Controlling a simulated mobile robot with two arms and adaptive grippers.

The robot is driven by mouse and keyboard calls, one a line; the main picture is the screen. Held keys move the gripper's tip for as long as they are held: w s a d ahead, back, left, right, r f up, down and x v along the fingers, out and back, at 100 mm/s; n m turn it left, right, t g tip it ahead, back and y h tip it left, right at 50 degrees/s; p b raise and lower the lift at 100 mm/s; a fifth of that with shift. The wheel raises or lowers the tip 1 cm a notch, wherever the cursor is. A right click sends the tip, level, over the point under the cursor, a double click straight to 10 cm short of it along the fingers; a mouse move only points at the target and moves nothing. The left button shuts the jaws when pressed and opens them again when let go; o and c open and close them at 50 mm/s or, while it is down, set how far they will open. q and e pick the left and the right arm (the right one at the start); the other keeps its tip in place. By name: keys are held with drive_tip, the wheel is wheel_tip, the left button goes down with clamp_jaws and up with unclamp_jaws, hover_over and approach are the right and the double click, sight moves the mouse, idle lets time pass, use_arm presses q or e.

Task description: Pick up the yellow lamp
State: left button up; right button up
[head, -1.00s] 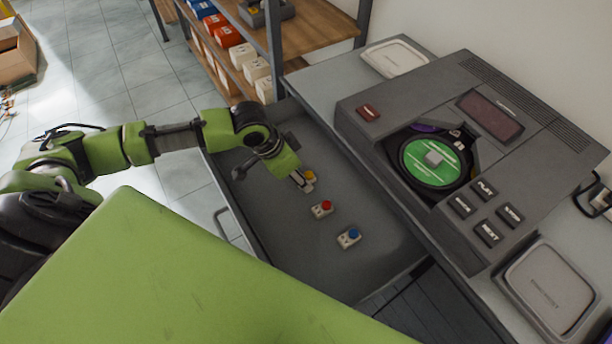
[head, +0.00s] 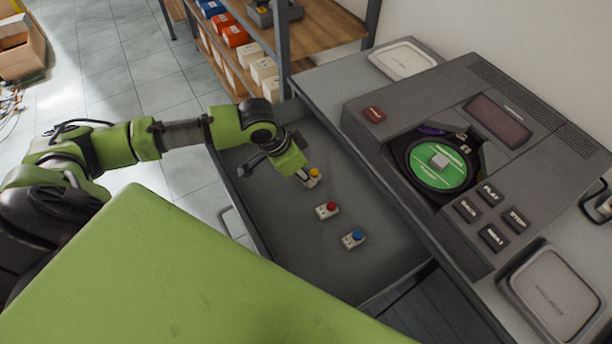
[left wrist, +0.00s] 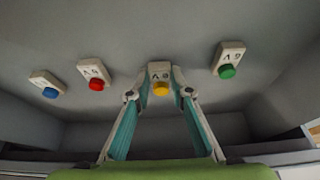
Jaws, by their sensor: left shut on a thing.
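The yellow lamp, a small pale block with a yellow dome, lies in the open grey drawer in the head view (head: 314,173). It also shows in the left wrist view (left wrist: 161,88), between my fingers. My left gripper (left wrist: 160,92) is shut on the lamp, with a finger on each side of its pale block. In the head view the left gripper (head: 303,175) reaches down into the drawer, and its fingers partly cover the lamp. I cannot tell whether the lamp is lifted off the drawer floor. My right gripper is not in view.
A red lamp (head: 327,210) and a blue lamp (head: 354,239) lie in the drawer (head: 275,225). A green lamp (left wrist: 228,70) shows in the left wrist view. The large grey hi-fi player (head: 410,110) stands on the cabinet right of the drawer. Shelves with boxes stand behind.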

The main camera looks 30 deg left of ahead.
use_arm(q)
drive_tip(key=s+a+r+b, duration=0.2)
drive_tip(key=s+a+r, duration=0.7)
drive_tip(key=r, duration=0.3)
drive_tip(key=shift+s+a, duration=0.4)
drive_tip(key=shift+s, duration=0.1)
drive_tip(key=shift+d+f, duration=0.1)
idle(0.7)
